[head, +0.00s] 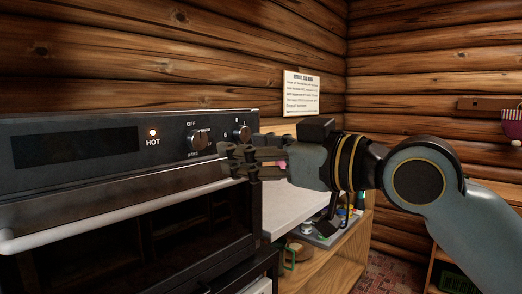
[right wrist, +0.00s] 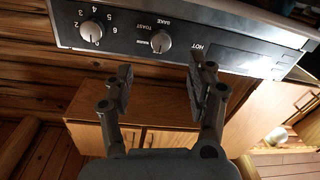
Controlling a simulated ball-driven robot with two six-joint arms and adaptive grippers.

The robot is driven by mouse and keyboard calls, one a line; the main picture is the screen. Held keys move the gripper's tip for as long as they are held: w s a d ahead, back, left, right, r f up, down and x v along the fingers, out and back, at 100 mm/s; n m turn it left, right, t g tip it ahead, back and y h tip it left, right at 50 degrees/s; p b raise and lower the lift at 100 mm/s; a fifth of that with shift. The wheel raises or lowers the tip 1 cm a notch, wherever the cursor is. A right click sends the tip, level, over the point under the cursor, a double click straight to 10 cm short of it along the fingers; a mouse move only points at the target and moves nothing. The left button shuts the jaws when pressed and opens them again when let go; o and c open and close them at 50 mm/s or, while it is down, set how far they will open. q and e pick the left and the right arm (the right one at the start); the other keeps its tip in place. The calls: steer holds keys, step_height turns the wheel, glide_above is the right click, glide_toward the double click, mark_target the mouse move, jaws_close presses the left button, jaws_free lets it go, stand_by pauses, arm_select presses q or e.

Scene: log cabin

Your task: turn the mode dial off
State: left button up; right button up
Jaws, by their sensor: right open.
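The mode dial (head: 199,140) is a dark knob with a silver face on the oven's black front panel, with OFF printed above it. Which mark its pointer is on is too small to tell. In the right wrist view the mode dial (right wrist: 161,42) appears beyond my fingertips, between them. My right gripper (head: 230,160) is open and empty, in front of the panel and to the right of the mode dial in the head view. Its two fingers (right wrist: 161,65) are spread apart in the right wrist view, and I see no contact with the dial. My left gripper is out of view.
A numbered dial (right wrist: 90,30) sits beside the mode dial. The HOT light (head: 153,132) glows on the panel. The oven's door handle (head: 110,214) runs below the panel. A light counter (head: 300,205) with small items lies beyond my right gripper.

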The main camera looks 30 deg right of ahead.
steer(key=shift+v, duration=1.1)
steer(key=shift+a, duration=0.1)
steer(key=w+d+f+m+g+h+b, duration=0.1)
steer(key=d+f+m+h, duration=0.15)
steer(key=f, duration=0.65)
steer(key=w+d+f+m+g+h, duration=0.1)
steer(key=w+d+f+g, duration=0.15)
steer(key=f, duration=0.75)
steer(key=w+d+f+m+h+b, duration=0.1)
steer(key=d+f+m+h, duration=0.15)
steer(key=f, duration=0.65)
steer(key=s+d+f+m+g, duration=0.15)
steer(key=s+f, duration=0.25)
steer(key=f, duration=0.6)
steer(key=s+d+f+n+g, duration=0.1)
steer(key=s+d+f+g, duration=0.15)
steer(key=f, duration=0.75)
steer(key=s+f+m+g+h+b, duration=0.15)
steer(key=s+f+g, duration=0.35)
steer(key=s+f, duration=1.45)
steer(key=s+f+g, duration=0.1)
steer(key=s+f, duration=0.2)
steer(key=s, duration=0.4)
steer(key=s+a+f+g, duration=0.1)
steer(key=s+f, duration=0.2)
steer(key=s, duration=0.3)
steer(key=s+a+f+n+g, duration=0.1)
steer(key=s+f, duration=0.2)
steer(key=s, duration=0.4)
steer(key=shift+s, duration=0.3)
